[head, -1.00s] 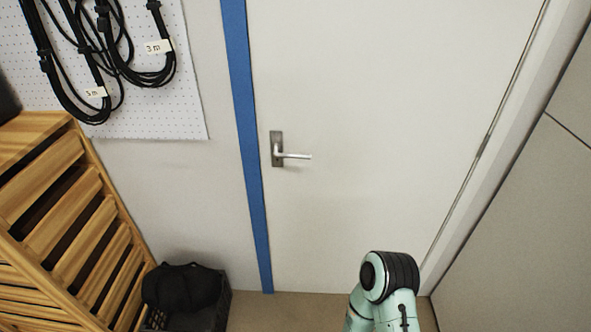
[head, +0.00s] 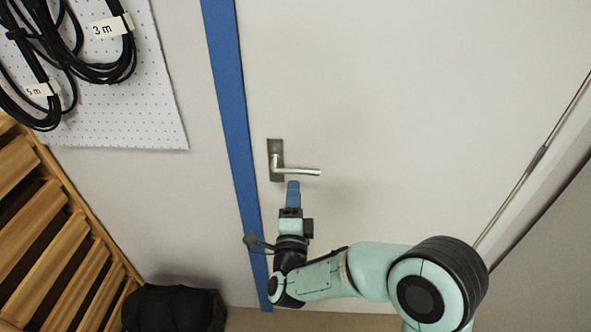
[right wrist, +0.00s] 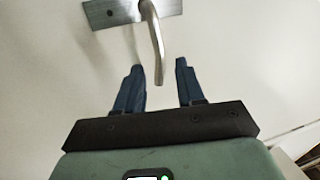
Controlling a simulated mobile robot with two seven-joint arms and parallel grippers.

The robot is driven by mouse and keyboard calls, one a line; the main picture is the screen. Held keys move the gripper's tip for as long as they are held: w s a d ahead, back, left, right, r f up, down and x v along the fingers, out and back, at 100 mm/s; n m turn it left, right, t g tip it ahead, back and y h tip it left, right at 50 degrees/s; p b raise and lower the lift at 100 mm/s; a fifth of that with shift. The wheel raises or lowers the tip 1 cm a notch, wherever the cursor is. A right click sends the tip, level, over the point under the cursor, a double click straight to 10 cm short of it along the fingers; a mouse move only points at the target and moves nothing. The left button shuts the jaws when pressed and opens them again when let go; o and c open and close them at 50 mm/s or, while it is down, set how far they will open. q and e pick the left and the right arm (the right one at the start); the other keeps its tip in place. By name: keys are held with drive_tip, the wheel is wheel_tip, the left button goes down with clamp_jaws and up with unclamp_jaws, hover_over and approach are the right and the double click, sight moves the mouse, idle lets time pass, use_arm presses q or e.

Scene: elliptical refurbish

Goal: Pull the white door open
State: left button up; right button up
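The white door (head: 420,110) fills the middle of the head view and looks shut. Its silver lever handle (head: 297,170) sits on a grey plate near the door's left edge and points right. In the right wrist view the handle (right wrist: 153,40) reaches down from the top, its end near the gap between my fingertips. My right gripper (head: 293,184) is just below the handle in the head view. Its two blue fingers (right wrist: 158,68) are apart with nothing between them but the lever's tip close by. I cannot tell whether they touch the handle. My left gripper is not in view.
A blue strip (head: 229,100) runs down the frame left of the door. A slatted wooden crate (head: 60,245) stands at the left, with a black bag (head: 172,308) beside it on the floor. Black cables (head: 100,65) hang on a white pegboard (head: 150,110).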

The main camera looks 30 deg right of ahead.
sight(296, 172)
drive_tip(key=p+x, duration=0.1)
drive_tip(key=x, duration=0.6)
drive_tip(key=shift+w, duration=0.25)
clamp_jaws()
